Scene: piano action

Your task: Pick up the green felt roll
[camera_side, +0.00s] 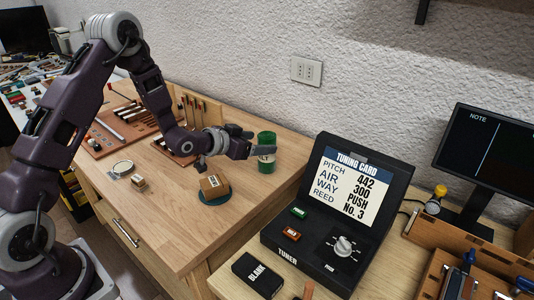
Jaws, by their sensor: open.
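The green felt roll (266,163) stands upright on the wooden bench near its back right. It is a green cylinder with a paler band around the middle. My gripper (262,142) reaches in from the left and is open, with its fingers level with the roll's upper part. One finger passes in front of the roll and hides part of it; the other is at its left, toward the back. I cannot tell whether either finger touches the roll.
A round white-topped item (123,168) and a small block (138,182) lie further left. The tuner (338,215) stands to the right. Bench between is clear.

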